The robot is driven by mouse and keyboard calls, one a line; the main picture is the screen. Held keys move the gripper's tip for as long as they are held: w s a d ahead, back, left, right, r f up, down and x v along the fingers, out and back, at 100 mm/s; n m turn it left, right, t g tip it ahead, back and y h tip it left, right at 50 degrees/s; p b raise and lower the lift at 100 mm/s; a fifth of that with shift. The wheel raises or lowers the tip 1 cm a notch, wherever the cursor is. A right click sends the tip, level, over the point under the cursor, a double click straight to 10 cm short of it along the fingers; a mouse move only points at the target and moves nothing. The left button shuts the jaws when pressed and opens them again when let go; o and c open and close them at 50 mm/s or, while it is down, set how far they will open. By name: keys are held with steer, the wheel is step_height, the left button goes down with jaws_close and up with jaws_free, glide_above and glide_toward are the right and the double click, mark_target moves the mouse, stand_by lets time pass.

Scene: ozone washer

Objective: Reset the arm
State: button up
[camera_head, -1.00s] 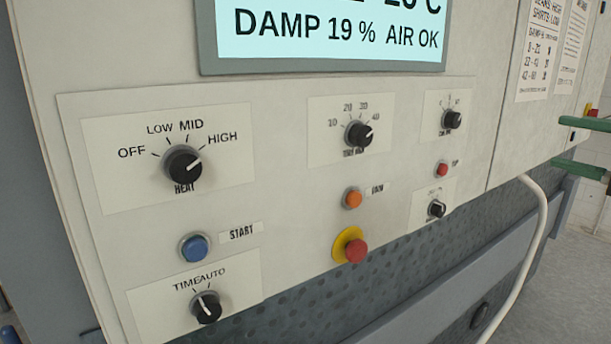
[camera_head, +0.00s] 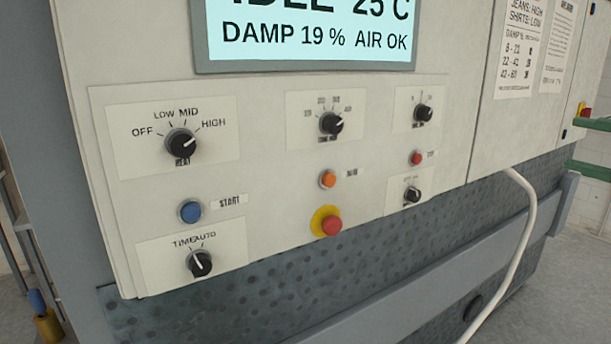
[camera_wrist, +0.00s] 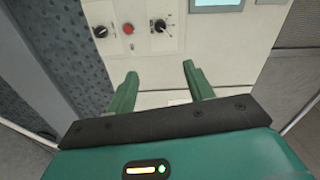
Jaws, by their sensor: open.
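My gripper (camera_wrist: 158,86) shows in the wrist view, with its two green fingers apart and nothing between them. It is in front of the pale machine panel (camera_wrist: 215,50), apart from the knobs as far as I can see. In the head view, the control panel (camera_head: 265,200) carries the heat knob (camera_head: 182,143), pointing toward HIGH, and the time/auto knob (camera_head: 199,263). The blue START button (camera_head: 190,211) is on the left, and a red button on a yellow collar (camera_head: 331,225) is at the lower middle.
The display (camera_head: 310,35) reads DAMP 19 % AIR OK, with 25 C above. A white hose (camera_head: 525,220) hangs at the right of the panel. A grey rail (camera_head: 420,290) runs along the machine's lower front. Open floor (camera_head: 575,270) shows at the right.

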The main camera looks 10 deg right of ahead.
steer(key=w+a+f+n+g, duration=0.2)
steer(key=a+f+g, duration=0.2)
steer(key=a+f, duration=0.65)
steer(key=w+a+f+n+g, duration=0.2)
steer(key=a+f+g, duration=0.4)
steer(key=a, duration=0.8)
steer(key=s+a+f+n+h, duration=0.3)
steer(key=s+a+f+n, duration=0.1)
steer(key=f, duration=0.4)
steer(key=s+a+f+n+g+h, duration=0.1)
steer(key=s+a+f+n+h, duration=0.2)
steer(key=a+f, duration=0.4)
steer(key=shift+s+f+n, duration=0.55)
steer(key=shift+f+n, duration=0.05)
steer(key=shift+f, duration=0.2)
steer(key=shift+g, duration=0.3)
